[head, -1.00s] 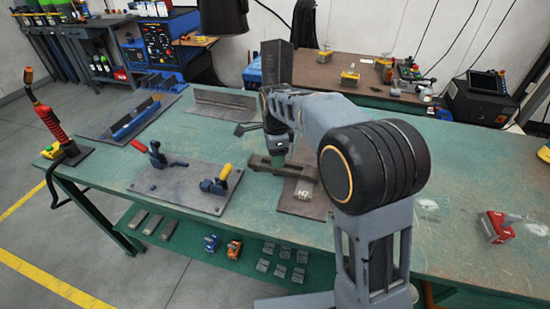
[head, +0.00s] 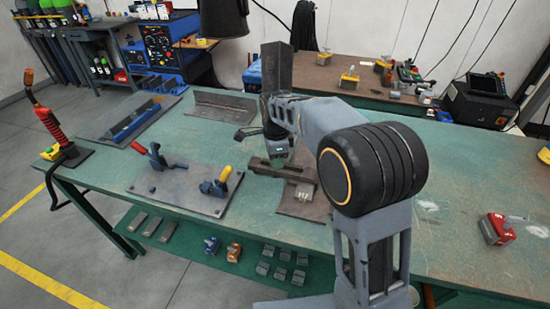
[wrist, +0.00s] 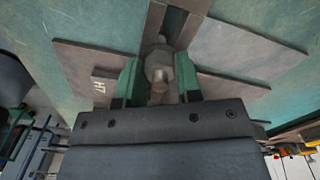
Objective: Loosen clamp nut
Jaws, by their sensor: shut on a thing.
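The clamp nut (wrist: 159,66) is a grey metal nut on a stud, seen in the middle of the wrist view. My gripper (wrist: 159,78) has its green fingers on both sides of the nut and is shut on it. A brown slotted clamp bar (wrist: 190,12) runs away from the nut, above a brown plate marked H7 (wrist: 85,72). In the head view my gripper (head: 278,158) points down at the clamp bar (head: 264,168) on the green bench. The nut is hidden there by the gripper.
Left of the clamp, a grey fixture plate (head: 185,192) carries red- and yellow-handled toggle clamps. An angle piece (head: 225,103) lies behind, and a dark upright column (head: 277,68) stands behind my gripper. A red tool (head: 497,229) lies right on otherwise mostly clear bench.

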